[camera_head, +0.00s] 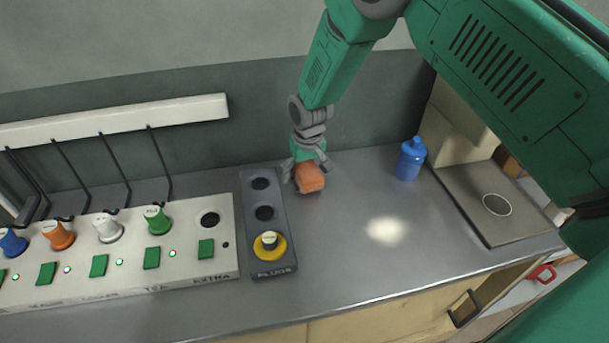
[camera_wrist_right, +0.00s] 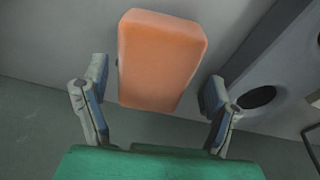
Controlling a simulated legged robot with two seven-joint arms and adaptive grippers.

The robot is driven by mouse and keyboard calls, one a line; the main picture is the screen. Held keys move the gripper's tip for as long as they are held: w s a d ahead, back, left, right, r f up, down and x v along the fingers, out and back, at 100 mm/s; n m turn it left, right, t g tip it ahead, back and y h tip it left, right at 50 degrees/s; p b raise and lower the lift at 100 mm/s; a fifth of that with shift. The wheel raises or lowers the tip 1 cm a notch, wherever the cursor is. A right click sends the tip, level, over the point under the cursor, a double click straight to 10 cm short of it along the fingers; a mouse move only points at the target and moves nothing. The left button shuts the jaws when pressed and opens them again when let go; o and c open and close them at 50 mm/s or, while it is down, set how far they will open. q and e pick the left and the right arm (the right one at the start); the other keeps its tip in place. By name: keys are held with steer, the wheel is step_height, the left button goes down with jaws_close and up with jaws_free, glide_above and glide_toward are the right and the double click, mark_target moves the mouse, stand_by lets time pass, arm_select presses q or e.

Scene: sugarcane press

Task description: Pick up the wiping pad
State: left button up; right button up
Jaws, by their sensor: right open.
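The wiping pad (camera_head: 309,178) is an orange rounded block on the grey counter, just right of the dark plug holder. My right gripper (camera_head: 304,172) comes down from above and behind it, with its fingers at the pad. In the right wrist view the pad (camera_wrist_right: 160,58) lies between the two open fingers of my right gripper (camera_wrist_right: 156,90). A gap shows on each side, wider at the right finger. My left gripper is not in view.
The dark plug holder (camera_head: 283,225) with a yellow plug stands close left of the pad. A white panel (camera_head: 128,255) with coloured knobs is further left. A blue bottle (camera_head: 411,160) stands at the right. The counter (camera_head: 340,250) in front is clear.

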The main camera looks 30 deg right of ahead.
mark_target(307, 170)
steer(key=shift+d, duration=0.35)
steer(key=shift+c, duration=0.8)
steer(key=shift+d+f, duration=0.1)
steer(key=c, duration=1.1)
steer(key=shift+a, duration=0.2)
steer(key=shift+r, duration=0.25)
step_height(307, 170, up, 10)
steer(key=shift+f, duration=0.2)
steer(key=o, duration=0.5)
steer(key=shift+s, duration=0.1)
steer(key=c, duration=0.4)
